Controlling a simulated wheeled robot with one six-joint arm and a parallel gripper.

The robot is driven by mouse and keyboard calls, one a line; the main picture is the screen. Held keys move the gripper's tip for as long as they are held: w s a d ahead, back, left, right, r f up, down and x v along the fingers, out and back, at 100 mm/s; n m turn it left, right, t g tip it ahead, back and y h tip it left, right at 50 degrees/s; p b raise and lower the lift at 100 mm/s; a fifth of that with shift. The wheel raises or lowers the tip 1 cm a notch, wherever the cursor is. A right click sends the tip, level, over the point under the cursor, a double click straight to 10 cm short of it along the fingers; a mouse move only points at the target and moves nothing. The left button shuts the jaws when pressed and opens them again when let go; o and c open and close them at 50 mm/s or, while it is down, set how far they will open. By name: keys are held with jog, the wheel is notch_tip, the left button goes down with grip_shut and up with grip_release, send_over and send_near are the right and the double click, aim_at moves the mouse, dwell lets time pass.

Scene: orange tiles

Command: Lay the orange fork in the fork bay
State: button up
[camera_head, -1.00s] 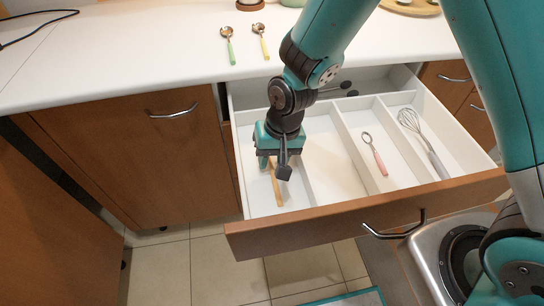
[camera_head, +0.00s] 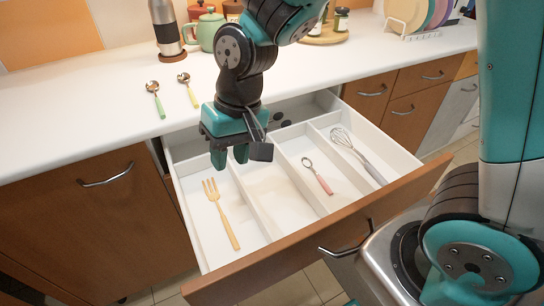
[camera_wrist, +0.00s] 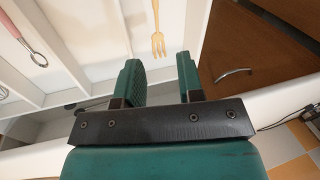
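The orange fork (camera_head: 221,211) lies in the leftmost bay of the open drawer, tines toward the back and handle toward the drawer front. It also shows in the wrist view (camera_wrist: 157,38), apart from my fingers. My gripper (camera_head: 230,158) is above the back part of the drawer, higher than the fork. Its two fingers are apart with nothing between them, as the wrist view shows (camera_wrist: 161,84). The drawer (camera_head: 325,221) has several bays split by white dividers. A pink-handled spoon (camera_head: 318,176) lies in a middle bay and a whisk (camera_head: 357,155) in the right one.
A green-handled spoon (camera_head: 156,99) and a yellow-handled spoon (camera_head: 188,89) lie on the white counter (camera_head: 92,119) behind the drawer. A teapot (camera_head: 206,32), a flask (camera_head: 166,29) and a dish rack (camera_head: 411,28) stand further back. The bay beside the fork looks empty.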

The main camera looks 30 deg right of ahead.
jog(key=s+d+r+n, duration=0.1)
jog(key=s+r+n, duration=0.1)
jog(key=s+r, duration=0.2)
jog(key=s+d+r+n+y, duration=0.1)
jog(key=s+d+r+n, duration=0.1)
jog(key=s, duration=0.7)
notch_tip(320, 180, up, 3)
jog(key=shift+d+f+n, duration=0.1)
jog(key=shift+d+n, duration=0.2)
jog(key=shift+n, duration=0.5)
